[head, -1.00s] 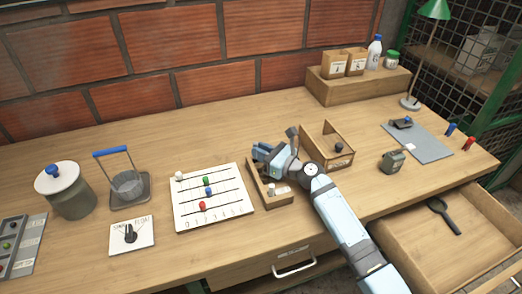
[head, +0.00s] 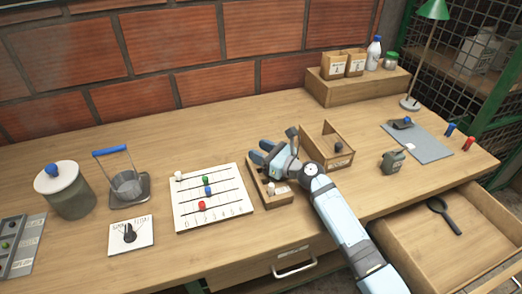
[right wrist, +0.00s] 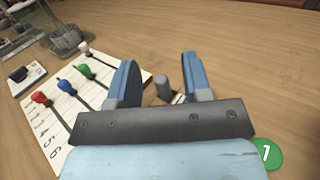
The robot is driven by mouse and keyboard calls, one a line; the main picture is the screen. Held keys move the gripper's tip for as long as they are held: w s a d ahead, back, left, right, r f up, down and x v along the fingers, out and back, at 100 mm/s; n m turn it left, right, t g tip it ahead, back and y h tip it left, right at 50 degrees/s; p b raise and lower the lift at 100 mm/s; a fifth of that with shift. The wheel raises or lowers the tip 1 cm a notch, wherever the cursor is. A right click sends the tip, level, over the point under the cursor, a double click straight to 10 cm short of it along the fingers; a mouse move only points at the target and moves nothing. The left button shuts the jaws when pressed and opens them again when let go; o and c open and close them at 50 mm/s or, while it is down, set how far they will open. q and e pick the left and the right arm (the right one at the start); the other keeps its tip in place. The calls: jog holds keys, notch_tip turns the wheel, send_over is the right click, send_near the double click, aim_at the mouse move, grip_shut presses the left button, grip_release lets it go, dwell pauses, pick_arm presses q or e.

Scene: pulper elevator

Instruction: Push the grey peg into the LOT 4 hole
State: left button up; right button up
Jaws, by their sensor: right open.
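My right gripper (head: 262,152) is open, over the back end of a small wooden tray (head: 276,201). In the right wrist view, a grey peg (right wrist: 162,87) shows between the spread fingers of my right gripper (right wrist: 160,72), with gaps on both sides. I cannot tell whether the peg stands in a hole. The tray's back part is hidden by my gripper. A small whitish piece (head: 271,188) shows in the tray's front part. No LOT 4 label is readable. My left gripper is not in view.
Left of the tray lies a white board (head: 236,211) with lines and white, green, blue and red knobs. A wooden box (head: 340,162) with a dark knob stands to the right. A grey-green device (head: 393,161) and an open drawer (head: 410,240) are further right.

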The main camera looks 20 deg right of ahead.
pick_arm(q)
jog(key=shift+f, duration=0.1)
pick_arm(e)
jog(key=shift+s+a+f, duration=0.1)
jog(key=shift+s+f, duration=0.05)
jog(key=shift+f, duration=0.35)
jog(key=shift+s+a+f, duration=0.1)
jog(key=shift+s+f, duration=0.05)
jog(key=shift+f, duration=0.35)
jog(key=shift+s+d+f+g, duration=0.1)
jog(key=shift+s+d+g, duration=0.1)
jog(key=shift+g, duration=0.1)
jog(key=v, duration=0.8)
jog(key=r+v, duration=0.1)
jog(key=v, duration=0.2)
jog(key=shift+s+d+r+p, duration=0.1)
jog(key=shift+s+d+p, duration=0.1)
jog(key=shift+d+p, duration=0.15)
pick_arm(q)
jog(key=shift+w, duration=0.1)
pick_arm(e)
jog(key=shift+s+d+r, duration=0.2)
jog(key=shift+s+d, duration=0.3)
